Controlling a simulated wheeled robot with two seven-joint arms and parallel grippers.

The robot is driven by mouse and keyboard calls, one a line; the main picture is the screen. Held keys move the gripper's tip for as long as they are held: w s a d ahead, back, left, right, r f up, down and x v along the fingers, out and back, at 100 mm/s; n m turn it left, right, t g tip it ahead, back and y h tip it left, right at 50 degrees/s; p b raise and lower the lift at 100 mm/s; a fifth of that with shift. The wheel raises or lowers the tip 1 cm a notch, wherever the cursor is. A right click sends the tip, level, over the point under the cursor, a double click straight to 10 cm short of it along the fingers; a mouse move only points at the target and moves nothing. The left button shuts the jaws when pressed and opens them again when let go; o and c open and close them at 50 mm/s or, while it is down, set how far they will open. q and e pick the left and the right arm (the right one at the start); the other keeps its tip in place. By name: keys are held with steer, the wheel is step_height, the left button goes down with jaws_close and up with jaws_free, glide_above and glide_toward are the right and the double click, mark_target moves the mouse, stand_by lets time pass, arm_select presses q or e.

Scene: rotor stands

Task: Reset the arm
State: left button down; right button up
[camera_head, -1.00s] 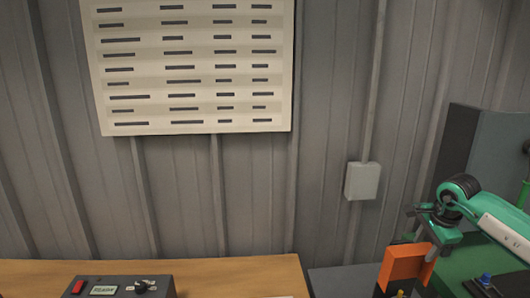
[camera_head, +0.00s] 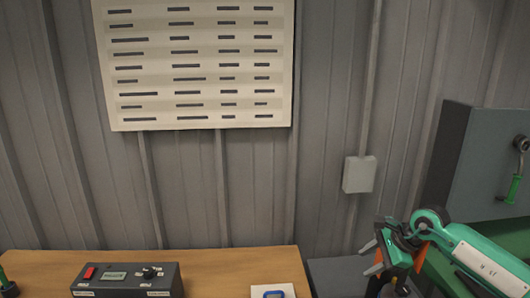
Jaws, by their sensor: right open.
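My right arm (camera_head: 480,262), green and white, comes in from the lower right. Its gripper (camera_head: 370,258) is open, with its fingers spread and pointing left, and nothing shows between them. An orange part (camera_head: 422,254) shows partly behind the gripper; most of it is hidden, and I cannot tell whether they touch. My left gripper is not clearly in view.
A black control box (camera_head: 128,279) with a red switch and a knob stands on the wooden table (camera_head: 230,262). A blue-framed item (camera_head: 273,294) lies at the front edge. A dark grey cabinet (camera_head: 480,150) stands at right. A small dark and green thing (camera_head: 8,288) is at lower left.

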steer(key=s+a+r+m+t+y, duration=0.3)
steer(key=a+m+y, duration=0.25)
steer(key=a, duration=0.45)
steer(key=s+a+r+m+t+y, duration=0.2)
steer(key=s+a+r+m+y, duration=0.25)
steer(key=a, duration=0.55)
steer(key=s+d+f+m+t+h, duration=0.3)
steer(key=d+f+m+h, duration=0.45)
steer(key=m, duration=0.95)
steer(key=s+d+f+m+t+h, duration=0.35)
steer(key=d+f+m+h, duration=0.45)
steer(key=m, duration=0.9)
steer(key=s+f+m+g, duration=0.5)
steer(key=s+f+g, duration=0.15)
steer(key=s, duration=0.55)
steer(key=s+f+m+g, duration=0.45)
steer(key=s+f, duration=0.25)
steer(key=s, duration=0.5)
step_height(320, 180, down, 31)
steer(key=g, duration=0.2)
steer(key=s+d+f+n+g, duration=0.1)
steer(key=s+d+f, duration=0.2)
steer(key=s+f, duration=1.5)
steer(key=shift+s+f, duration=0.35)
steer(key=shift+s, duration=0.45)
